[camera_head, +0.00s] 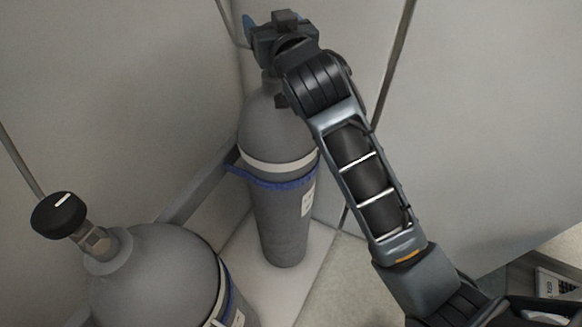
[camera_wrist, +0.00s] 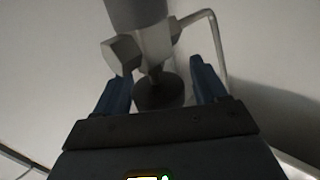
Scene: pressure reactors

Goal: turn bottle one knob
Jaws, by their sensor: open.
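Two grey gas bottles stand by the wall in the head view. The far bottle (camera_head: 280,215) is upright with a pale band and a blue strap, and my arm hides its valve and knob there. The near bottle (camera_head: 155,275) has a black round knob (camera_head: 58,214) with a white mark. Which one is bottle one cannot be told. My gripper is at the top of the far bottle, with one blue finger (camera_head: 249,22) showing. In the wrist view my gripper (camera_wrist: 161,78) is open, its blue fingers either side of a dark round knob (camera_wrist: 158,94). Contact is not clear.
A metal valve body with a hex fitting (camera_wrist: 122,54) and a bent pipe (camera_wrist: 213,45) lie close to the fingers. A grey rail (camera_head: 195,185) runs along the wall behind the bottles. Pale wall panels stand close around; floor is open at the lower middle.

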